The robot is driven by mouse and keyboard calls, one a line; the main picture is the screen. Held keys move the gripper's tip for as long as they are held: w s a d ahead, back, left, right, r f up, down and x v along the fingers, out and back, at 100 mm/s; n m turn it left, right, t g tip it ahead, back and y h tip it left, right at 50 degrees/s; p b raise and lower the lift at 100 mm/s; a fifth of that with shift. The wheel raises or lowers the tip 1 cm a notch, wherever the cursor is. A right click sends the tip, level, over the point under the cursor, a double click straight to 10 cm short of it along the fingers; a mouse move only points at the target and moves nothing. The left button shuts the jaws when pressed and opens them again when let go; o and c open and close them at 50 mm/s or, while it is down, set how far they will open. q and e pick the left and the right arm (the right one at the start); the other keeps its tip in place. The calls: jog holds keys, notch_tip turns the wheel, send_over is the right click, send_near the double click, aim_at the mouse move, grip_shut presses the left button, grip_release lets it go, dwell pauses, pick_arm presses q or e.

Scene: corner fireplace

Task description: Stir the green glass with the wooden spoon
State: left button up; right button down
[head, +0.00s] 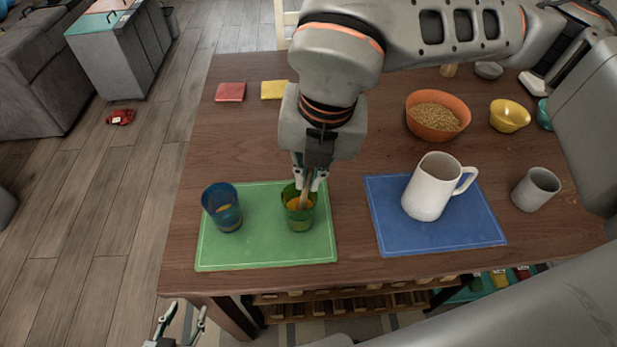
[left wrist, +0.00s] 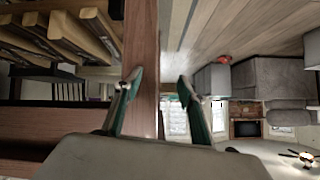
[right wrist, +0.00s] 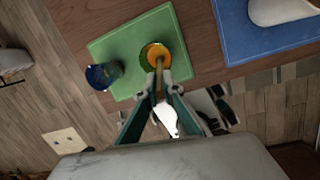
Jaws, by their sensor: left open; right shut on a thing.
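The green glass (head: 298,218) stands upright on the green mat (head: 255,255) with orange contents in it. My right gripper (head: 310,181) is shut on the wooden spoon (head: 305,198) just above the glass. The spoon's lower end is inside the glass; its tip is hidden. In the right wrist view, the spoon (right wrist: 159,72) runs from between the fingers (right wrist: 160,108) into the green glass (right wrist: 147,50). My left gripper (head: 182,325) is open and empty, low beside the table's front left edge. It also shows open in the left wrist view (left wrist: 157,85).
A blue glass (head: 222,212) stands on the green mat, left of the green glass. A white mug (head: 430,188) stands on the blue mat (head: 480,236). A grey cup (head: 535,190), an orange bowl of grain (head: 437,131) and a yellow bowl (head: 509,117) are to the right.

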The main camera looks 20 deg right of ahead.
pick_arm(q)
jog(key=shift+w+a+r+p, duration=0.1)
jog(key=shift+w+r+p, duration=0.1)
jog(key=shift+r+p, duration=1.35)
pick_arm(e)
jog(key=shift+s+d+r, duration=0.1)
jog(key=shift+s+r, duration=0.15)
jog(key=shift+r, duration=0.9)
jog(key=shift+s+d+r, duration=0.1)
jog(key=shift+s+r, duration=0.1)
jog(key=shift+r, duration=0.9)
jog(key=shift+s+d+r, duration=0.1)
jog(key=shift+s+r, duration=0.15)
jog(key=shift+r, duration=0.9)
